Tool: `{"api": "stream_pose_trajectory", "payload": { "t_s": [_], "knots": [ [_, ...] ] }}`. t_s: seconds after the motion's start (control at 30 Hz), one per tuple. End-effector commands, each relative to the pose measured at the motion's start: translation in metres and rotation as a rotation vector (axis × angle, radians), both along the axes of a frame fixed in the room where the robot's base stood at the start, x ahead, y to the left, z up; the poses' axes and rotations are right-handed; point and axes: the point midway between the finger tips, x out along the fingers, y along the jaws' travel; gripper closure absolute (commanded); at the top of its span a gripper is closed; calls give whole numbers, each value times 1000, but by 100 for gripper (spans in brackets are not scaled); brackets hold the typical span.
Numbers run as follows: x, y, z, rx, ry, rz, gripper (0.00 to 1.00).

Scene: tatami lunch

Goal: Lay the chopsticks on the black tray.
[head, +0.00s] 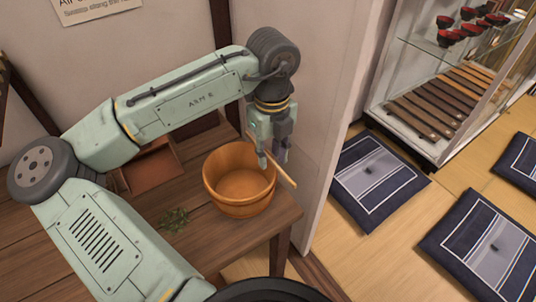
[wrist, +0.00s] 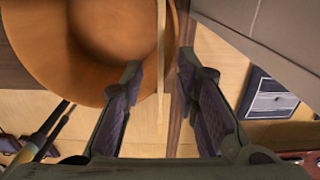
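The pale wooden chopsticks (head: 288,178) show as one thin bar slanting past the right side of the wooden tub in the head view; I cannot tell one stick from two. My gripper (head: 272,160) points down there. In the wrist view the chopsticks (wrist: 162,65) run lengthwise between the fingertips of my gripper (wrist: 160,70). The fingers stand apart, with a visible gap on each side of the chopsticks. I cannot tell what supports the chopsticks. I cannot make out the black tray for certain in either view.
The orange-brown tub (head: 212,190) stands close to my gripper, near the right end of the wooden table (head: 225,240). A green sprig (head: 173,220) and a brown box (head: 152,168) are to its left. A wall edge and floor cushions (head: 380,180) lie right.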

Motion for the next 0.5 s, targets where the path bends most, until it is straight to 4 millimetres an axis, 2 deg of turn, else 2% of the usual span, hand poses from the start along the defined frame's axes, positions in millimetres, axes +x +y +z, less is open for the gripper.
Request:
{"api": "stream_pose_trajectory", "payload": {
  "t_s": [0.13, 0.5],
  "knots": [
    [0, 0, 0, 0, 0, 0, 72],
    [0, 0, 0, 0, 0, 0, 97]
  ]
}}
